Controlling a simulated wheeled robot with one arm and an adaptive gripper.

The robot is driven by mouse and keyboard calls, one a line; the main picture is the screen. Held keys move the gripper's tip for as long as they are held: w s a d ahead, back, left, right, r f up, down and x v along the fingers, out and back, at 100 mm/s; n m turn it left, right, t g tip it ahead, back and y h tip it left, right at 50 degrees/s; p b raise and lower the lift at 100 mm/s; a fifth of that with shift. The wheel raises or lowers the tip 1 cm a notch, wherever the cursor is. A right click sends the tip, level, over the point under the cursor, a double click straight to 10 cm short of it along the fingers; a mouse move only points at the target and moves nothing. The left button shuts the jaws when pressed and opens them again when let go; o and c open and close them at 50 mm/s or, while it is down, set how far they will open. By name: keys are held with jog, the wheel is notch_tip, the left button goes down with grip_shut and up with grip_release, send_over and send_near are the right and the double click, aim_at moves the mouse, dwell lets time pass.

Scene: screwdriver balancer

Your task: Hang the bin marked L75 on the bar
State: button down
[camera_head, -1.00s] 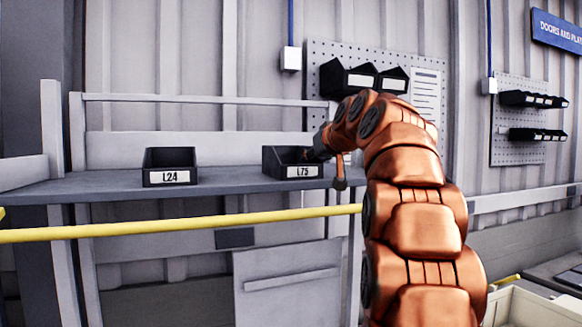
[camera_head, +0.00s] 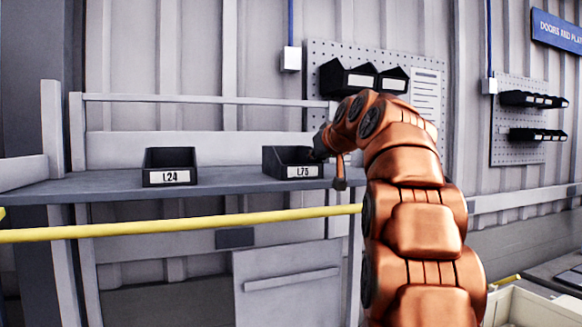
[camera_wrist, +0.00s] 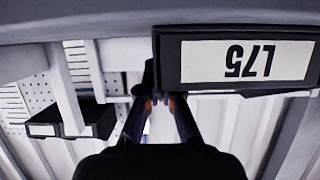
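The bin marked L75 (camera_head: 273,162) is a black open bin with a white label. It stands upright on the grey shelf, near the shelf's right end. My gripper (camera_head: 318,153) is at the bin's right side, partly hidden by the bin and the arm. In the wrist view, which is upside down, the L75 bin (camera_wrist: 168,84) fills the upper right. My gripper's fingers (camera_wrist: 160,104) are apart there, with a light gap between them, close to the bin's side wall. Contact with the wall cannot be made out. A yellow bar (camera_head: 180,228) runs across in front of the shelf.
A second black bin marked L24 (camera_head: 170,160) stands left on the same shelf (camera_head: 225,184). Bare shelf lies between the two bins. Black bins (camera_head: 345,80) hang on a pegboard (camera_head: 395,60) behind my arm. More bins (camera_head: 535,134) hang at far right.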

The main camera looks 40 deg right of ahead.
jog(key=shift+r, duration=0.2)
jog(key=shift+r+p, duration=0.35)
jog(key=shift+r, duration=0.95)
jog(key=shift+s, duration=0.1)
jog(key=shift+s+a+f+b, duration=0.1)
jog(key=shift+s+a+b, duration=0.1)
jog(key=shift+s+b, duration=0.4)
jog(key=shift+s+a+b, duration=0.2)
jog(key=shift+s+b, duration=0.1)
jog(key=shift+s, duration=0.6)
jog(key=s+a+b, duration=0.2)
jog(key=s+b, duration=0.1)
jog(key=s, duration=0.5)
jog(key=shift+s+a, duration=0.15)
jog(key=shift+s, duration=0.1)
